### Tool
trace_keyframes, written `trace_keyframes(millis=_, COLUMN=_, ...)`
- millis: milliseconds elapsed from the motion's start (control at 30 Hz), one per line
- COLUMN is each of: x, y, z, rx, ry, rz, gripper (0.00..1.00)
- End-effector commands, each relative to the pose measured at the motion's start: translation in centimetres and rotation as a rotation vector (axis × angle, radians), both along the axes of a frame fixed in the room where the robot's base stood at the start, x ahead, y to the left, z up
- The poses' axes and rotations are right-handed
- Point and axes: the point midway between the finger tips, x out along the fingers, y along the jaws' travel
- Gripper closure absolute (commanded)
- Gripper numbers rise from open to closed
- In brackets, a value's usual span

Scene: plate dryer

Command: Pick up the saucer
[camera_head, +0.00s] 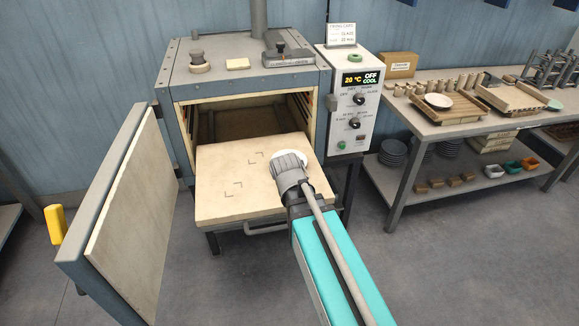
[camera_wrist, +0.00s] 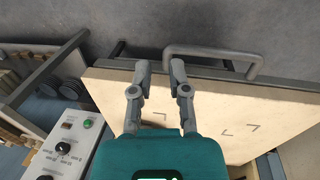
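A small white round dish (camera_head: 438,101), which looks like the saucer, lies on the worktable at the right in the head view. It is not visible in the wrist view. My gripper (camera_wrist: 161,75) shows in the wrist view with its two fingers apart and nothing between them. It is over the side of the pulled-out kiln shelf (camera_head: 235,180), far from the dish. In the head view my arm hides the fingers. A white rounded surface shows beside my wrist there; I cannot tell whether it is part of my arm.
The kiln (camera_head: 240,85) stands open, its door (camera_head: 125,205) swung left. The shelf bears corner marks and has a front handle (camera_wrist: 212,52). The control box (camera_head: 352,100) stands between kiln and worktable (camera_head: 420,127). Small cups and wooden racks (camera_head: 510,97) surround the dish.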

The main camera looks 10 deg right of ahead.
Motion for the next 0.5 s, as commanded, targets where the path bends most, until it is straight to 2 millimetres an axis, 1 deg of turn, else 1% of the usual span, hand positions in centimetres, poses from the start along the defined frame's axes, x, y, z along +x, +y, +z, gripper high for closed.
trace_keyframes(millis=33, x=1.8, y=0.4, z=-0.9, rx=-0.046, ry=-0.003, rz=0.02, gripper=0.77)
trace_keyframes(millis=167, x=5.6, y=1.0, z=-1.7, rx=-0.196, ry=-0.018, rz=0.075, gripper=0.77)
trace_keyframes(millis=200, x=6.9, y=1.4, z=-1.9, rx=-0.249, ry=-0.025, rz=0.094, gripper=0.77)
trace_keyframes(millis=367, x=12.0, y=3.5, z=-2.0, rx=-0.462, ry=-0.064, rz=0.168, gripper=0.77)
trace_keyframes(millis=400, x=13.3, y=4.2, z=-1.9, rx=-0.515, ry=-0.076, rz=0.187, gripper=0.77)
trace_keyframes(millis=500, x=16.2, y=6.2, z=-1.5, rx=-0.642, ry=-0.109, rz=0.228, gripper=0.77)
